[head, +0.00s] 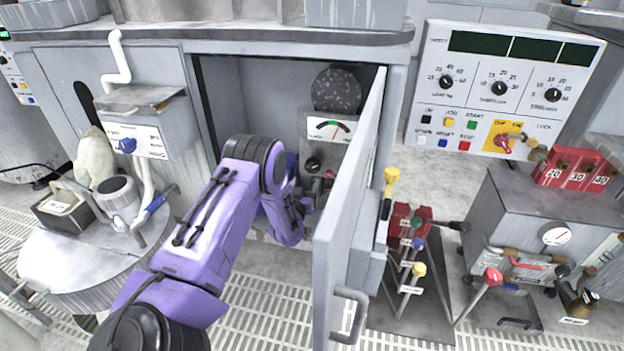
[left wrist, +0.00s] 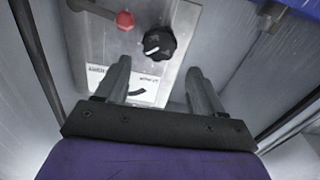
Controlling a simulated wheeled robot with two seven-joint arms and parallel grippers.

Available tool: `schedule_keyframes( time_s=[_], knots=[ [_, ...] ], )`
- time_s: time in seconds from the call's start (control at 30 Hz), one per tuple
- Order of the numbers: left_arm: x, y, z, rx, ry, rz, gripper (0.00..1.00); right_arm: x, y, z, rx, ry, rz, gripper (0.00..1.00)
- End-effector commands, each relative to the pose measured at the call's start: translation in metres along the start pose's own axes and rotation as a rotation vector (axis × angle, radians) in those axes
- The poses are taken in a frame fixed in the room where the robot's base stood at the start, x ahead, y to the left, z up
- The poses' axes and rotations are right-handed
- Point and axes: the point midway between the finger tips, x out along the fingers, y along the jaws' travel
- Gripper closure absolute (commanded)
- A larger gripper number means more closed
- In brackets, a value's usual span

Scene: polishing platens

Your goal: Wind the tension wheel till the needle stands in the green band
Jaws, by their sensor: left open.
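The gauge (head: 332,129) has a white face with small green and red marks, on a panel inside the open cabinet. Its needle is too small to place against the green band. Below it is a black round knob (head: 312,164), apparently the tension wheel. In the left wrist view this knob (left wrist: 158,45) shows a white pointer line. The gauge label (left wrist: 140,88) there is partly covered by a finger. My left gripper (left wrist: 160,72) is open, its fingers pointing at the panel on either side of the knob's line, apparently short of it. My right gripper is not in view.
A red knob (left wrist: 125,20) sits close beside the black one. A dark speckled disc (head: 337,89) is above the gauge. The open cabinet door (head: 347,205) stands just right of my left arm, and cabinet walls close in around the hand.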

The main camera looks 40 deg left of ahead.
Motion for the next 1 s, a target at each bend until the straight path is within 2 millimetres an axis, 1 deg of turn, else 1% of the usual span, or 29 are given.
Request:
schedule_keyframes(
  time_s=[0.07,0.3,0.4,0.5,0.57,0.8,0.83,0.87,0.9,0.93,0.97,1.0],
  knots=[
    [0.013,0.000,0.001,-0.001,0.004,-0.001,0.32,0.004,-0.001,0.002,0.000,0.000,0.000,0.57],
    [0.067,-0.001,0.004,-0.001,0.002,-0.001,0.32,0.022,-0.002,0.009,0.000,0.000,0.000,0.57],
    [0.084,-0.001,0.003,-0.001,0.000,-0.001,0.32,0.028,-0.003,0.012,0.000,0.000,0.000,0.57],
    [0.094,0.000,0.002,-0.001,-0.002,-0.001,0.32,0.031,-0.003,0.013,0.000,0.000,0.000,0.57],
    [0.097,0.000,0.001,-0.001,-0.003,-0.001,0.32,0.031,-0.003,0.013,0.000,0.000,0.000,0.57],
    [0.098,0.000,0.000,-0.002,-0.004,-0.001,0.32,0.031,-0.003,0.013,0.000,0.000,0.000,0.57],
    [0.098,0.000,0.000,-0.002,-0.004,-0.001,0.35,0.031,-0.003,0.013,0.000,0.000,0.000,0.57],
    [0.098,0.000,0.000,-0.002,-0.004,-0.001,0.45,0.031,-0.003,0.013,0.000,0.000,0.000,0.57],
    [0.098,0.000,0.000,-0.002,-0.004,-0.001,0.58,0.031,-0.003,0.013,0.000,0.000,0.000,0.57],
    [0.098,0.000,0.000,-0.002,-0.004,-0.001,0.68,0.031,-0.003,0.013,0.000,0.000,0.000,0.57],
    [0.098,0.000,0.000,-0.002,-0.004,-0.001,0.72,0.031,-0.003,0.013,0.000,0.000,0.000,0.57],
    [0.098,0.000,0.000,-0.002,-0.004,-0.001,0.72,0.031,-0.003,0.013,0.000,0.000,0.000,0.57]
  ],
)
